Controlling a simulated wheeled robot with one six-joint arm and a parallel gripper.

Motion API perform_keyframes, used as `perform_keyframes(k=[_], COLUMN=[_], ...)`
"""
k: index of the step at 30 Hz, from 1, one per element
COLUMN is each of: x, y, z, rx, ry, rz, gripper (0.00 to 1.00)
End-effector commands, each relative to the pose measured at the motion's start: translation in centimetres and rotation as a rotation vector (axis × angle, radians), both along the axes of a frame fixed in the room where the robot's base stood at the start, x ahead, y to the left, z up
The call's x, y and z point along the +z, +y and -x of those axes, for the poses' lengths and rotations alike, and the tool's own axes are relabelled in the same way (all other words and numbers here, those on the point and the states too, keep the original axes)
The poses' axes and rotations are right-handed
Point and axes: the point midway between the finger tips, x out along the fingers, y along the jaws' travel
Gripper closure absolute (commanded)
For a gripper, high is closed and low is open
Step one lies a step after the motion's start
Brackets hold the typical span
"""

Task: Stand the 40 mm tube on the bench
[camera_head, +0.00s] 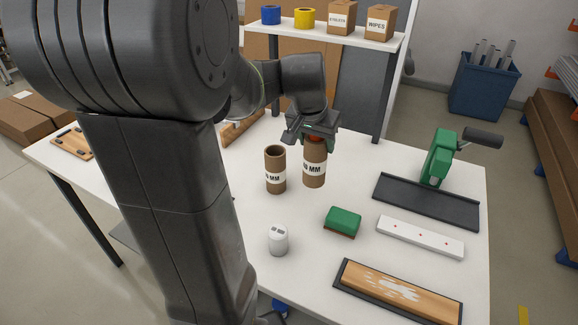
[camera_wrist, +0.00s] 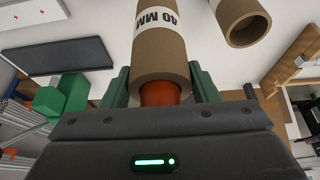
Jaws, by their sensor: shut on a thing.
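A brown cardboard tube (camera_head: 315,175) with a white label is upright in my gripper (camera_head: 316,137). In the wrist view, the label on this tube (camera_wrist: 160,57) seems to read 40 MM. The green fingers of my gripper (camera_wrist: 160,90) are on either side of its near end, where an orange-red part shows. I cannot tell whether its lower end touches the white bench (camera_head: 375,170). A second open-topped brown tube (camera_head: 275,185) stands on the bench just left of it; its label is partly hidden. It also shows in the wrist view (camera_wrist: 243,22).
A green block (camera_head: 343,220), a white container (camera_head: 278,240), a white bar (camera_head: 420,237) and a wood-topped board (camera_head: 398,290) lie nearer on the bench. A black-based green device (camera_head: 440,160) stands right. A shelf (camera_head: 340,32) with rolls and boxes rises behind.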

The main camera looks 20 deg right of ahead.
Motion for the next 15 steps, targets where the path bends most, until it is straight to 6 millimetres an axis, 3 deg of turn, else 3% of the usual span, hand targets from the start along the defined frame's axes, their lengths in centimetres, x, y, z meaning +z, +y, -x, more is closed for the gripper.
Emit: perform_keyframes(k=[3, 15], x=[-2.6, -7.6], y=[0.0, 0.0], z=[0.1, 0.1], rx=[0.001, 0.000], ry=[0.006, 0.005], rz=[-0.003, -0.003], gripper=[0.83, 0.83])
